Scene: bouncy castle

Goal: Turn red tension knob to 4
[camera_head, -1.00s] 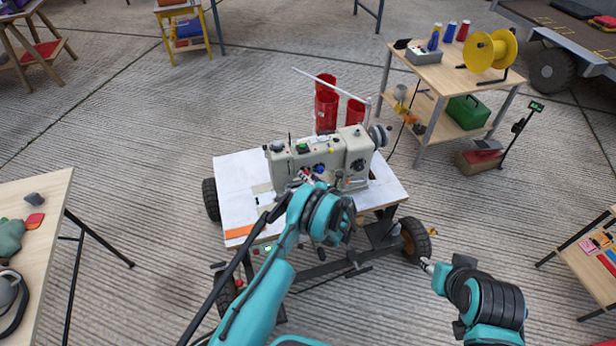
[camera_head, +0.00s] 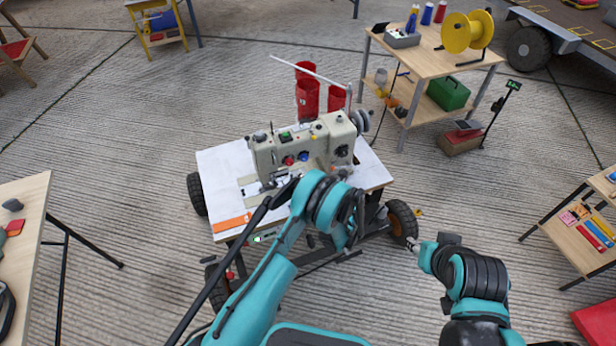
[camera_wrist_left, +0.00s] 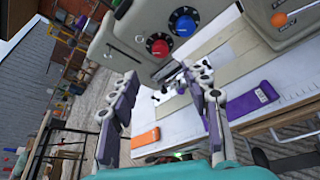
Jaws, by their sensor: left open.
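The red tension knob (camera_head: 288,160) is on the front of the beige sewing machine (camera_head: 325,140), left of a blue knob (camera_head: 303,156). In the left wrist view, the red knob (camera_wrist_left: 158,45) sits on a black dial beside the blue knob (camera_wrist_left: 185,22). My left gripper (camera_wrist_left: 160,75) is open and empty, its fingertips below and apart from the red knob. In the head view its fingers are mostly hidden by my wrist. The dial's numbers are too small to read. My right gripper (camera_head: 413,246) is right of the cart, its fingers too small to judge.
The machine stands on a white-topped wheeled cart (camera_head: 215,165) with an orange strip (camera_head: 232,223). A purple block (camera_wrist_left: 252,97) shows near my gripper. Red cylinders (camera_head: 307,98) stand behind. Wooden tables are at left (camera_head: 25,240) and back right (camera_head: 440,75). Open floor lies between.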

